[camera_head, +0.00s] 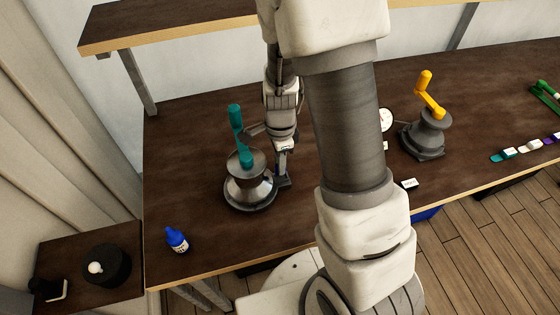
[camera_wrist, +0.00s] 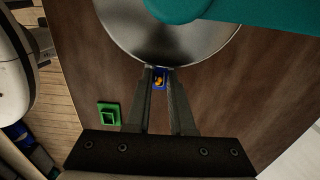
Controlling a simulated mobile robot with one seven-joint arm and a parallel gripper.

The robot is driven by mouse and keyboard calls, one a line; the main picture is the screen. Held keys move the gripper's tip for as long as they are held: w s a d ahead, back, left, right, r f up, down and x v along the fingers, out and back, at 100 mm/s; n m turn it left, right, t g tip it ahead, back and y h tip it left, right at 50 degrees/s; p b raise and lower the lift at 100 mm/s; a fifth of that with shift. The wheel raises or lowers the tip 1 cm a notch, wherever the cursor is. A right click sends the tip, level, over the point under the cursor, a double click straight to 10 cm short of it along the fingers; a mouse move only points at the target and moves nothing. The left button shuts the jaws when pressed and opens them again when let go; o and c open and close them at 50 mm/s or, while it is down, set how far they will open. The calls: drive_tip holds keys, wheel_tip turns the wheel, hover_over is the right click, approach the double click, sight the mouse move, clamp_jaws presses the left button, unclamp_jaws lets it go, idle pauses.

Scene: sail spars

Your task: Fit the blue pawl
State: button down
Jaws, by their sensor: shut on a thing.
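The blue pawl (camera_wrist: 160,78) shows as a small blue piece with a yellow-orange mark between my fingertips in the wrist view. My gripper (camera_wrist: 160,72) is shut on it, at the edge of the silver winch drum (camera_wrist: 135,42). In the head view my gripper (camera_head: 284,182) is low at the right side of the left winch (camera_head: 250,190), which has a teal handle (camera_head: 238,135). The pawl cannot be made out there. The drum and fingers hide where its far end sits, so I cannot tell whether it is seated.
A second winch (camera_head: 428,135) with a yellow handle stands right. A blue bottle (camera_head: 176,240) is near the front left edge. A green square piece (camera_wrist: 108,114) lies beside my fingers. The teal handle (camera_wrist: 240,12) overhangs the drum. A shelf (camera_head: 170,22) runs above the bench.

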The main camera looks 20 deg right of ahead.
drive_tip(key=shift+f+b, duration=1.2)
drive_tip(key=shift+f, duration=0.45)
idle(0.5)
drive_tip(key=c, duration=0.7)
unclamp_jaws()
wheel_tip(320, 180, up, 7)
drive_tip(key=p, duration=0.6)
